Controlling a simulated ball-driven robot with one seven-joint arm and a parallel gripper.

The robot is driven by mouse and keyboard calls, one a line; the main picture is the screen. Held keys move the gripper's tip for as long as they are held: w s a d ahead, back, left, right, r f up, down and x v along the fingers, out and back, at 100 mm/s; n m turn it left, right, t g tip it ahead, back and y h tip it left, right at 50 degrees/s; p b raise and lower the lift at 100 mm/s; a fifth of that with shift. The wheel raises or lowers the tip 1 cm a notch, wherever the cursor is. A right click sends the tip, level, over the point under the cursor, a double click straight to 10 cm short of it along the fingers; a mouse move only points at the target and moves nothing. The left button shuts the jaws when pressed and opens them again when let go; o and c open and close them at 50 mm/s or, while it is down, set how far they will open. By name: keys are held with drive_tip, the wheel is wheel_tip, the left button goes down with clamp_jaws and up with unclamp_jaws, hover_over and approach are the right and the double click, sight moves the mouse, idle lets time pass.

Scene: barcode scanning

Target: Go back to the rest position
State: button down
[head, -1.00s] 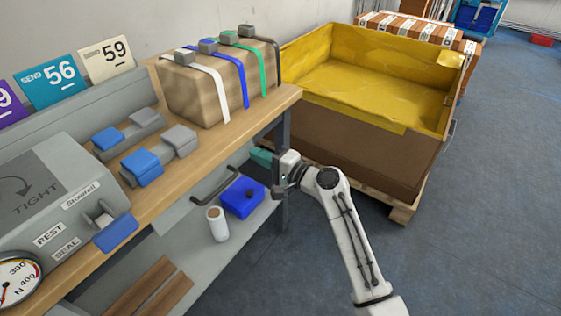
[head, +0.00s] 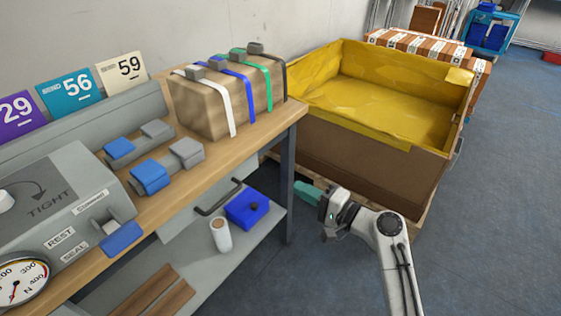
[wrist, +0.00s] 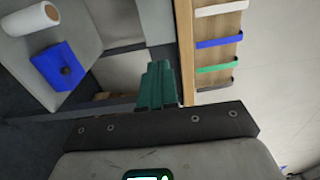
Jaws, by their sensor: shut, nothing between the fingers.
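My gripper (head: 309,191) is at the lower right of the head view, with its green fingers pointing left toward the bench. It is beside the bench's right end, lower than the bench top, in front of the yellow-lined box. In the wrist view its green fingers (wrist: 157,86) are together and hold nothing. My white arm reaches up to it from the bottom edge of the head view.
The bench (head: 218,142) bears a strapped carton (head: 205,112) and a grey tensioning unit (head: 60,205). A blue box (head: 247,209) and a white roll (head: 220,235) stand on the lower shelf. A yellow-lined box (head: 375,158) stands behind my gripper. The floor at right is clear.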

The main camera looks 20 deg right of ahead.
drive_tip(key=s+a+f+n+g+h, duration=0.15)
drive_tip(key=s+f+n+g, duration=0.25)
drive_tip(key=s+f, duration=0.4)
drive_tip(key=s+d+f+n+g+h, duration=0.3)
drive_tip(key=s+f+g, duration=0.1)
drive_tip(key=s, duration=0.7)
drive_tip(key=s+d+f+n+g+h, duration=0.2)
drive_tip(key=s+f+g+h, duration=0.15)
drive_tip(key=s, duration=0.75)
drive_tip(key=s+d+r+n+g+h, duration=0.1)
drive_tip(key=s+d+r+g+h, duration=0.2)
drive_tip(key=s, duration=0.5)
wheel_tip(320, 180, up, 14)
drive_tip(key=d+p, duration=0.1)
drive_tip(key=p, duration=1.5)
drive_tip(key=shift+t, duration=0.45)
drive_tip(key=shift+w, duration=0.1)
